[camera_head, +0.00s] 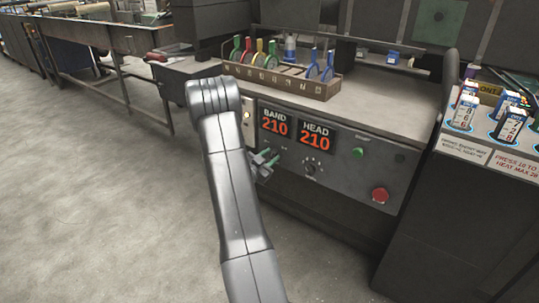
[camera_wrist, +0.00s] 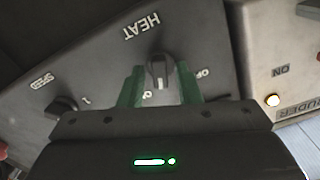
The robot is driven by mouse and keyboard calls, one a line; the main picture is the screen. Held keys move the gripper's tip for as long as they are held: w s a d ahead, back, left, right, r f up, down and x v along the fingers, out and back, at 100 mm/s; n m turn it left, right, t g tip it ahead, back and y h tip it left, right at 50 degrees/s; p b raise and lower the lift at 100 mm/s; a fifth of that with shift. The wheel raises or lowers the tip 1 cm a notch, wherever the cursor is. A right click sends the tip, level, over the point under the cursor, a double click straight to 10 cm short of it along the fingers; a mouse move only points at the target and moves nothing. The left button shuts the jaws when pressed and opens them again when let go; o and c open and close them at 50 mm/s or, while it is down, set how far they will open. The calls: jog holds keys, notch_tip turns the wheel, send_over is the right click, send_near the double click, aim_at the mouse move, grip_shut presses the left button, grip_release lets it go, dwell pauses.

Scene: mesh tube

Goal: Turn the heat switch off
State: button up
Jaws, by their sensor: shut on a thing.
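The heat switch (camera_wrist: 157,70) is a dark knob on the grey panel, under the label HEAT, which appears upside down in the wrist view. Part of an OFF label shows to its right. My gripper (camera_wrist: 160,78) has its two green fingers on either side of the knob, shut on it. In the head view my gripper (camera_head: 264,162) is at the panel face, below the red BAND 210 display (camera_head: 275,123). The heat switch is hidden there by my gripper and arm.
A second knob labelled SPEED (camera_wrist: 62,106) is left of my gripper in the wrist view. A lit ON lamp (camera_wrist: 272,100) is at the right. In the head view, a green button (camera_head: 358,152) and red button (camera_head: 380,195) are farther right. A tool rack (camera_head: 285,78) stands above.

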jog(key=n+p, duration=0.3)
jog(key=n, duration=0.3)
jog(key=n+p, duration=0.3)
jog(key=n, duration=0.3)
jog(key=shift+a+f+n, duration=0.1)
jog(key=shift+n, duration=0.3)
dwell(0.3)
jog(key=o, duration=0.6)
jog(key=p+v, duration=0.1)
jog(key=v, duration=1.3)
jog(key=shift+w, duration=0.1)
